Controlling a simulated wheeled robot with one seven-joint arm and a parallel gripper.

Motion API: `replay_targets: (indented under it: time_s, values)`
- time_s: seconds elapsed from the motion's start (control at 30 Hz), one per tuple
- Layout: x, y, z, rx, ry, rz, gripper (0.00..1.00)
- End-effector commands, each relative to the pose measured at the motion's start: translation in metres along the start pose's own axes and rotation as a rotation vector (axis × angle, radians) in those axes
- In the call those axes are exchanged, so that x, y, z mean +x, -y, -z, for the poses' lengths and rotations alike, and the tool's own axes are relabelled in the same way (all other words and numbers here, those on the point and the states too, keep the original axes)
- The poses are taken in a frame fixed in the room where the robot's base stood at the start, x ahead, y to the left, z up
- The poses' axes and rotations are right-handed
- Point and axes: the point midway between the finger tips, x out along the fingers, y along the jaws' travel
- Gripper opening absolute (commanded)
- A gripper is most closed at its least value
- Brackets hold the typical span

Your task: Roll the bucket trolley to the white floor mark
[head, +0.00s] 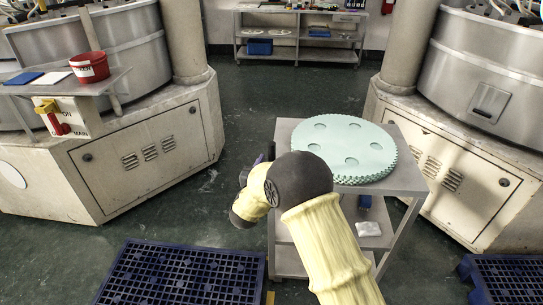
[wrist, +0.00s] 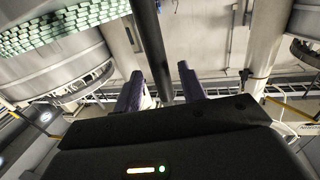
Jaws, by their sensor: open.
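I cannot make out a bucket trolley or a white floor mark in either view. My gripper (wrist: 160,78) is open, with its two purple fingers apart in the wrist view. A dark bar (wrist: 150,40) runs up between and beyond the fingers; I cannot tell what it belongs to or whether it is within their reach. In the head view my arm reaches forward over the near left side of a grey cart, and its wrist hides most of the gripper. A red bucket (head: 90,68) stands on a shelf at the left.
The grey cart (head: 405,178) bears a stack of pale green toothed discs (head: 340,165). Large machines (head: 140,150) flank the aisle left and right (head: 455,170). Blue grated platforms lie in front (head: 180,275) and at lower right (head: 510,275). The dark floor behind the cart is clear to a back bench (head: 300,62).

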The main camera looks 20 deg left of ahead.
Motion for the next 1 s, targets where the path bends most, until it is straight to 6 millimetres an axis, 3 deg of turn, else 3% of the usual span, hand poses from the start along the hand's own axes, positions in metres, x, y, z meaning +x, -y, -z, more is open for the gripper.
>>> replay_targets:
  time_s: [0.2, 0.57, 0.77, 1.0]
  values:
    - [0.03, -0.001, 0.001, 0.0, -0.001, -0.001, 0.41]
    - [0.035, 0.0, 0.0, 0.0, 0.0, 0.0, 0.41]
    - [0.035, 0.0, 0.0, 0.0, 0.0, 0.0, 0.01]
    - [0.035, 0.0, 0.0, 0.0, 0.0, 0.001, 0.0]
